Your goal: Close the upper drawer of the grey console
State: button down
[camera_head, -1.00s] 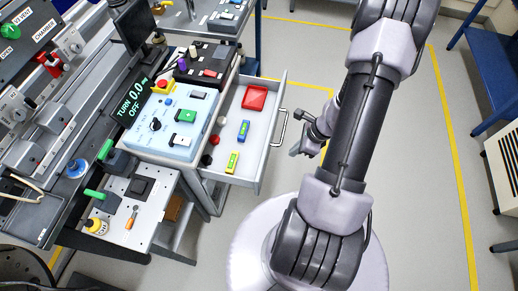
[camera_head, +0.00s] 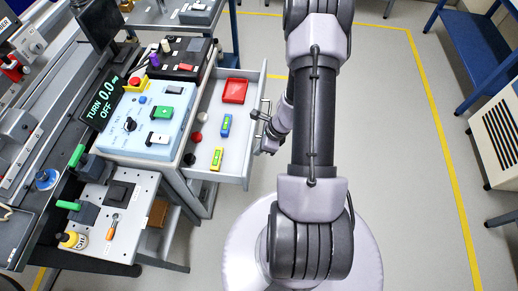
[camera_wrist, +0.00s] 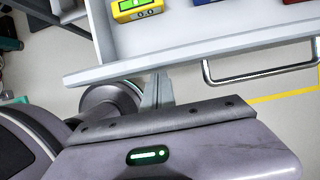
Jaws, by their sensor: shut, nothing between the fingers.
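The upper drawer (camera_head: 251,165) of the grey console (camera_head: 196,196) stands pulled out to the right in the head view. It holds a red tray (camera_head: 234,91), a blue item (camera_head: 226,125) and a yellow item (camera_head: 216,158). My gripper (camera_head: 262,141) is shut and empty at the outer side of the drawer front, by the handle. In the wrist view, my fingers (camera_wrist: 158,92) point at the drawer front (camera_wrist: 190,64), left of the bar handle (camera_wrist: 262,76). They look very close to the panel; I cannot tell whether they touch it.
A blue control box (camera_head: 148,122) and a black box (camera_head: 180,60) sit on the console top. A white perforated plate (camera_head: 123,222) with a screwdriver (camera_head: 113,226) is at lower left. A blue bench (camera_head: 470,45) stands far right. Floor right of my arm is clear.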

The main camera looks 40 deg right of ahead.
jog(key=shift+w, duration=0.1)
jog(key=w+a+p, duration=0.2)
jog(key=w+a, duration=1.2)
jog(key=w, duration=0.3)
jog(key=shift+a+p, duration=0.35)
jog(key=shift+w+r, duration=0.15)
jog(key=shift+w, duration=0.05)
